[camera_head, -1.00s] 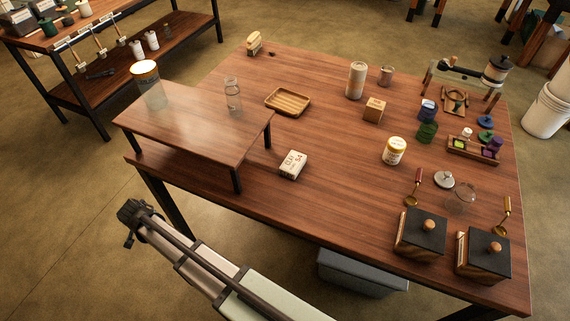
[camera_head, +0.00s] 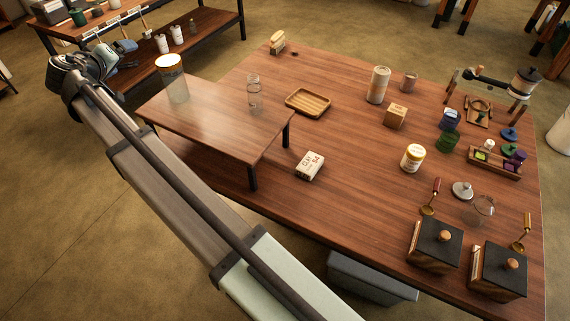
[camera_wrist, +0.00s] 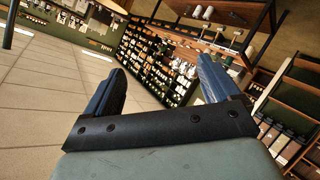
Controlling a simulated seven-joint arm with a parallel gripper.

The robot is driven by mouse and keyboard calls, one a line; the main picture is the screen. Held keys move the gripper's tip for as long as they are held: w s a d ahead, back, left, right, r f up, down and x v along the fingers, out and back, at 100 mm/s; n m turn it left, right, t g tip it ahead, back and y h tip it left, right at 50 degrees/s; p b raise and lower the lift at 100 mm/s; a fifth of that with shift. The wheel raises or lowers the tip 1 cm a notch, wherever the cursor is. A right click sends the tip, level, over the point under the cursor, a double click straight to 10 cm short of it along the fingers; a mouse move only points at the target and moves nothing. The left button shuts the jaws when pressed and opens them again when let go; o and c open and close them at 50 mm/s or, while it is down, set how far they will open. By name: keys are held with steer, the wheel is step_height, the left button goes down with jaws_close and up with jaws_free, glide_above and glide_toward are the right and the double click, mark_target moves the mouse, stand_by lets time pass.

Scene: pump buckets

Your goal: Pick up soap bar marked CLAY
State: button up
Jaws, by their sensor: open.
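A small pale block with dark lettering (camera_head: 310,166) lies flat on the wooden table, just right of the small raised shelf. Its lettering is too small to read surely, but it looks like the soap bar marked CLAY. My gripper shows in the wrist view (camera_wrist: 160,88) with its two blue fingers wide apart and nothing between them. In the head view my arm reaches up the left side, its end beyond the shelf's left edge, well away from the block. The wrist view faces distant store shelves and floor, and the block is not in it.
A wooden tray (camera_head: 308,103) lies behind the block. A white jar (camera_head: 412,157) and two dark-lidded boxes stand to the right. Table around the block is clear.

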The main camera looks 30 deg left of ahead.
steer(key=w+d+r+m+t+h, duration=0.2)
steer(key=w+d+r+m+h, duration=0.1)
steer(key=w+d, duration=0.55)
steer(key=w+d+r+m+t+h, duration=0.2)
steer(key=w+d+r+m+h, duration=0.15)
steer(key=w+d, duration=0.45)
steer(key=w+d+f+m+g+h, duration=0.1)
steer(key=w+d+f+m, duration=0.1)
steer(key=d, duration=0.3)
steer(key=w+d+f+m+g+h, duration=0.1)
steer(key=w+d+f+h, duration=0.15)
steer(key=d, duration=0.35)
steer(key=w+d+f+m+g, duration=0.2)
steer(key=w+d+f+g, duration=0.3)
steer(key=d, duration=0.4)
steer(key=m+g+y, duration=0.3)
steer(key=g+y, duration=0.1)
steer(key=g, duration=0.5)
glide_above(310, 162)
steer(key=f, duration=2.2)
steer(key=shift+s+a+f, duration=0.1)
steer(key=shift+s+a, duration=0.1)
steer(key=shift+s, duration=0.05)
steer(key=shift+w+d+f, duration=0.1)
steer(key=shift+d+f, duration=0.05)
steer(key=shift+f, duration=1.2)
steer(key=shift+w+d+f, duration=0.1)
steer(key=shift+f, duration=1.2)
